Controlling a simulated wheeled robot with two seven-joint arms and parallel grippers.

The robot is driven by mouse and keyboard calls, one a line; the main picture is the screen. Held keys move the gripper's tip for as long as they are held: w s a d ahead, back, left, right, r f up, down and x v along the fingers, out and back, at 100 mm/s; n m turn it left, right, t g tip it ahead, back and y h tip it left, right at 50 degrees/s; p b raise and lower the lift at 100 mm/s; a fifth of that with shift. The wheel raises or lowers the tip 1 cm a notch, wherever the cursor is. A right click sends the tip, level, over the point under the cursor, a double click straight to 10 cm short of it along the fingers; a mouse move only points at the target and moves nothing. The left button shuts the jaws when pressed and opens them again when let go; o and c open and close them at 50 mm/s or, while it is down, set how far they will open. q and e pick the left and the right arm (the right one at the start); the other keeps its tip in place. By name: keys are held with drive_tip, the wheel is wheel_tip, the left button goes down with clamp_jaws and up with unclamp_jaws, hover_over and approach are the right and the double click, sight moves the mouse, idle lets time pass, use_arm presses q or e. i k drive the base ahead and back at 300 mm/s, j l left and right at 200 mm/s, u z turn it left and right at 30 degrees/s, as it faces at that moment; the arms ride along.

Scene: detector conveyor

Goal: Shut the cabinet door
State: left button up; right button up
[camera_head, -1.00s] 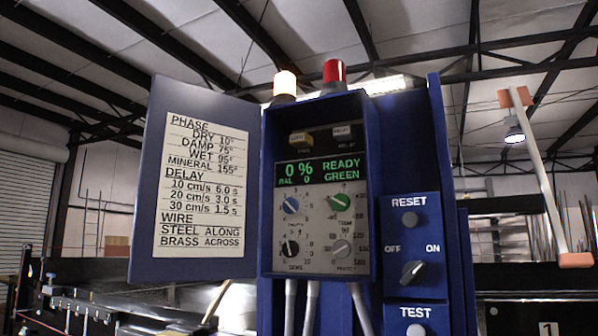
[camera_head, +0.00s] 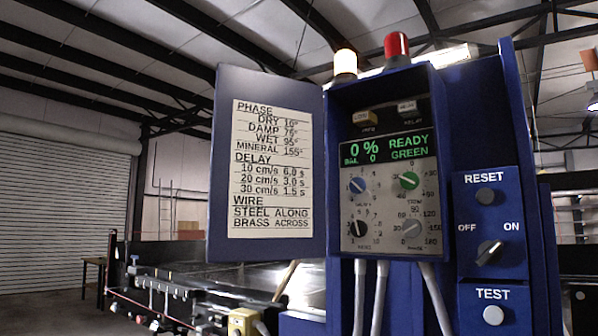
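The blue cabinet door (camera_head: 222,180) stands wide open to the left of its cabinet, and its inner face carries a white printed label (camera_head: 271,170). The blue cabinet (camera_head: 334,225) is open at the front. Neither of my grippers is in view, and nothing touches the door.
A blue side panel with RESET (camera_head: 486,196), an OFF/ON switch (camera_head: 489,252) and TEST (camera_head: 493,315) stands right of the cabinet. Grey cables hang below it. A dark conveyor (camera_head: 160,295) runs at lower left. Two lamps, white (camera_head: 345,64) and red (camera_head: 397,46), stand on top.

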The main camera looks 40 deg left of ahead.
sight(267, 196)
drive_tip(key=j+z, duration=0.25)
drive_tip(key=z, duration=0.15)
drive_tip(key=j+z, duration=0.55)
drive_tip(key=j, duration=0.3)
drive_tip(key=j+z, duration=0.15)
drive_tip(key=j, duration=0.35)
drive_tip(key=k+j+z, duration=0.15)
drive_tip(key=j, duration=0.3)
drive_tip(key=j+z, duration=0.15)
drive_tip(key=j, duration=0.3)
drive_tip(key=k+j, duration=0.1)
drive_tip(key=j, duration=0.35)
drive_tip(key=k+j, duration=0.15)
drive_tip(key=j, duration=0.25)
drive_tip(key=k+j, duration=0.1)
drive_tip(key=j, duration=0.35)
drive_tip(key=k+j, duration=0.15)
drive_tip(key=j, duration=0.3)
